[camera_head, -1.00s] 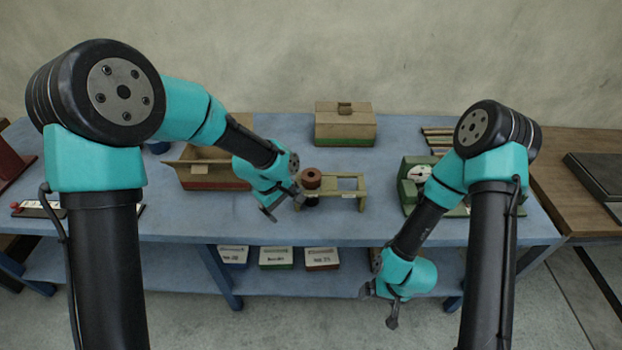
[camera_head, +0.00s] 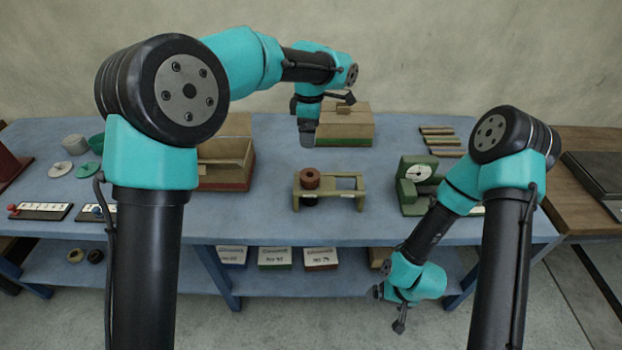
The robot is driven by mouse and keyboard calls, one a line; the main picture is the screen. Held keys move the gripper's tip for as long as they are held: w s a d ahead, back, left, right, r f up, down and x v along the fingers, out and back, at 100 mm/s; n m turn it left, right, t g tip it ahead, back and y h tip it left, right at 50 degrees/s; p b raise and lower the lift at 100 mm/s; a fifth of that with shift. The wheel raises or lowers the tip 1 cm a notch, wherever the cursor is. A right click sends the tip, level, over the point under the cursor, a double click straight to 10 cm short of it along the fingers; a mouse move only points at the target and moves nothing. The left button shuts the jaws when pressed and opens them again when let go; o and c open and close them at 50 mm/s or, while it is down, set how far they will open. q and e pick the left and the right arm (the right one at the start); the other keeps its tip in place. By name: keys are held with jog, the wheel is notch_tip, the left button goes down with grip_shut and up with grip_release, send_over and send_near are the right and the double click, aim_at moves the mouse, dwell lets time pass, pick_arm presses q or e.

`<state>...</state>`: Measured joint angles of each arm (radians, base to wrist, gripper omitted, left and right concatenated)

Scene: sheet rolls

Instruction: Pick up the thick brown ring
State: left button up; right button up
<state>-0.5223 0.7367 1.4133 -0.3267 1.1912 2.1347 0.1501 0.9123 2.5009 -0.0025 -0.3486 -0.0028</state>
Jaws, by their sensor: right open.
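A thick brown ring (camera_head: 310,178) sits on the left part of a small tan stand (camera_head: 345,193) in the middle of the blue table. A dark round part shows below it under the stand's top. My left gripper (camera_head: 307,134) points down in front of the tan and green box, above and behind the ring, apart from it. Its fingers are seen edge-on, so their opening and anything between them are unclear. My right gripper (camera_head: 389,308) is open and low in front of the table's front edge, with nothing visible in it.
A tan and green box (camera_head: 352,128) stands at the back. An open tray (camera_head: 225,160) is at left, partly behind my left arm. A green dial gauge (camera_head: 416,177) stands right of the stand. Two small rings (camera_head: 95,256) and several labelled boxes (camera_head: 275,257) are on the lower shelf.

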aim_at(310, 174)
pick_arm(q)
notch_tip(310, 174, down, 12)
jog(key=shift+f, duration=0.15)
dwell(0.5)
jog(key=shift+f, duration=2.6)
jog(key=c, duration=1.1)
jog(key=shift+r, duration=0.2)
